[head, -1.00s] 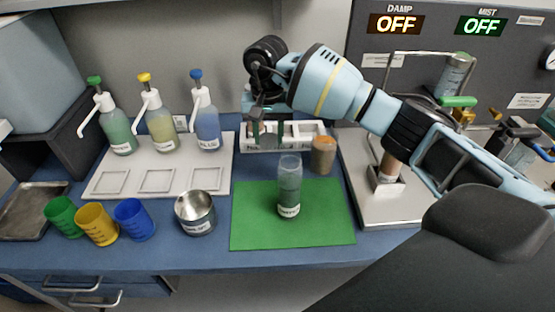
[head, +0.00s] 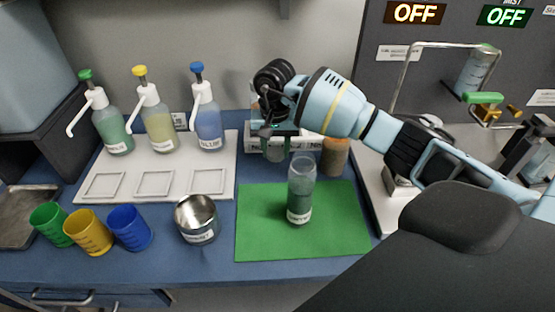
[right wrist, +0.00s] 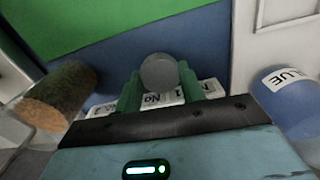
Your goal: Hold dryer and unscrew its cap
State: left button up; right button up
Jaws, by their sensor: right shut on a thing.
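My right gripper (head: 274,148) is over the rack at the back of the bench, pointing down. In the right wrist view its two green fingers (right wrist: 158,92) are shut on a grey round-ended piece (right wrist: 158,70). I cannot tell whether this is the dryer or its cap; its lower part is hidden. A clear cylinder with dark green contents and a white label (head: 300,190) stands upright on the green mat (head: 258,235), apart from the gripper. I cannot read its label surely. My left gripper is not in view.
The white labelled rack (head: 254,138) lies behind the mat. A brown cylinder (head: 335,158) stands right of it. Pump bottles (head: 158,132) stand on a white tray at left. A metal cup (head: 197,218) and coloured cups (head: 88,232) are in front. A wire-framed machine (head: 404,95) is at right.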

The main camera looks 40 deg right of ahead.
aim_at(275, 170)
notch_tip(275, 170, down, 5)
jog(key=shift+r+b, duration=0.1)
jog(key=shift+b, duration=1)
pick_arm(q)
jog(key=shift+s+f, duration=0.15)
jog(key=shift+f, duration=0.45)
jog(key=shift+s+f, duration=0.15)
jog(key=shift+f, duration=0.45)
pick_arm(e)
jog(key=o, duration=1.1)
jog(key=shift+f, duration=0.2)
